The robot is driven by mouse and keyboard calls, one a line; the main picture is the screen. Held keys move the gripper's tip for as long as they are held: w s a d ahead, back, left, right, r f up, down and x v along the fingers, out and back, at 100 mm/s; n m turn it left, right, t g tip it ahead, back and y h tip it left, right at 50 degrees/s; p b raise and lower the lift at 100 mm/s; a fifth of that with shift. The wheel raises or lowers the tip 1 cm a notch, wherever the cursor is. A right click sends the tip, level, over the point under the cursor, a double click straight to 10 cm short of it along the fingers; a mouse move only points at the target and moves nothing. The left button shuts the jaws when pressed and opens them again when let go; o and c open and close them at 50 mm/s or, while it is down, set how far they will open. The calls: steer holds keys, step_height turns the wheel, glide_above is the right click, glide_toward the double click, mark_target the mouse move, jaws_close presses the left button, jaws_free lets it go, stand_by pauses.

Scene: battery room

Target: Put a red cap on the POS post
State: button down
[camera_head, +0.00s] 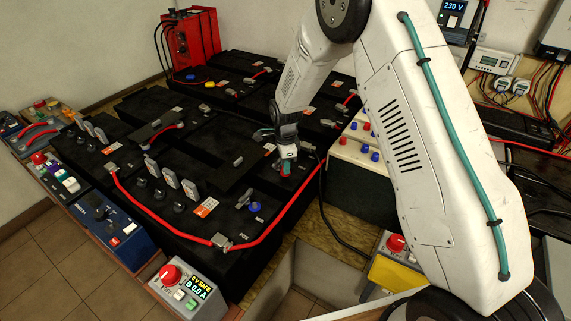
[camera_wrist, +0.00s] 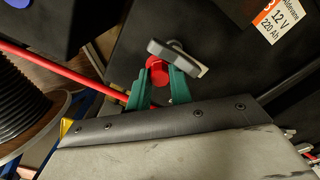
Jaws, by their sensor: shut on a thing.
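My gripper (camera_head: 286,163) is low over the black battery in the middle of the room's bench, and its green fingers show in the wrist view (camera_wrist: 156,85). It is shut on a red cap (camera_wrist: 158,72), which also shows as a small red spot in the head view (camera_head: 285,173). A grey metal piece (camera_wrist: 178,56) lies right beside the cap, partly overlapping it in the picture; I cannot tell whether they touch.
A white box (camera_head: 347,150) with several red and blue caps stands right of my gripper. A blue cap (camera_head: 254,207) sits on the battery in front. A red cable (camera_head: 165,225) runs along the front. Upright grey tabs (camera_head: 170,178) stand to the left.

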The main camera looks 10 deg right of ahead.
steer(key=shift+s+f, duration=0.2)
steer(key=shift+f, duration=0.1)
steer(key=c, duration=1.2)
jaws_free()
steer(key=c, duration=0.3)
